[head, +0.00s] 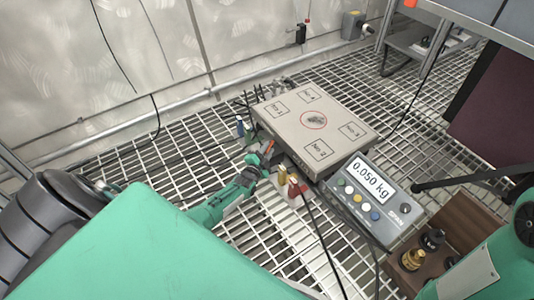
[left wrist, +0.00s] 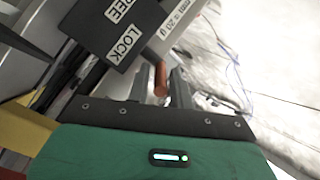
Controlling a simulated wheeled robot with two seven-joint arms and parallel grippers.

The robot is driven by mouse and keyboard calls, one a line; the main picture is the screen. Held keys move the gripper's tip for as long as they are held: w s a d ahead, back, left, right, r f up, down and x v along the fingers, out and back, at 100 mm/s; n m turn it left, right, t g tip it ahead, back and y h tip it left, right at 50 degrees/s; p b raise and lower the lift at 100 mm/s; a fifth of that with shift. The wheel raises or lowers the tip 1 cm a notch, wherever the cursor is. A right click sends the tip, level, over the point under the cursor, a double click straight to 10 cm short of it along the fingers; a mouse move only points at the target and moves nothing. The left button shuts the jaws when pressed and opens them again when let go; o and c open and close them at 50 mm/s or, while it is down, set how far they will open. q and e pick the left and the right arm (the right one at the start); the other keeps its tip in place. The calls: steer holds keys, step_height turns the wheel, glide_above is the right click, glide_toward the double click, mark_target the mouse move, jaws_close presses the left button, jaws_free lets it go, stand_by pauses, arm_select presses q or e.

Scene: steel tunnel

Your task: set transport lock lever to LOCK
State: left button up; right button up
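The orange-red lever (left wrist: 160,80) shows in the left wrist view between my left gripper's (left wrist: 161,88) two grey fingers. Its visible end is nearer the word LOCK than FREE on the black label plate (left wrist: 133,28). I cannot tell whether the fingers press on it. In the head view my left gripper (head: 265,156) is at the near left side of the scale (head: 313,122), and the red lever (head: 268,147) shows small by its fingertips. The lever's pivot is not clear. My right gripper is out of view; only green and grey parts of my right arm show.
A scale display (head: 367,192) reads 0.050 kg. Small bottles (head: 287,182) stand just right of my left gripper. A wooden box (head: 446,245) with dark and brass weights is at lower right. Black cables cross the grating floor (head: 180,165). A wall with a pipe runs behind.

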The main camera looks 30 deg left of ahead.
arm_select(q)
jaws_close()
steer(key=shift+w+d+r+n+y+p, duration=0.1)
steer(key=shift+r+n+y+p, duration=0.1)
steer(key=shift+n+y+p, duration=0.1)
steer(key=shift+d+f+n+y+p, duration=0.1)
steer(key=shift+d+n+y+p, duration=0.15)
steer(key=shift+n+y, duration=0.35)
steer(key=shift+a, duration=0.1)
jaws_free()
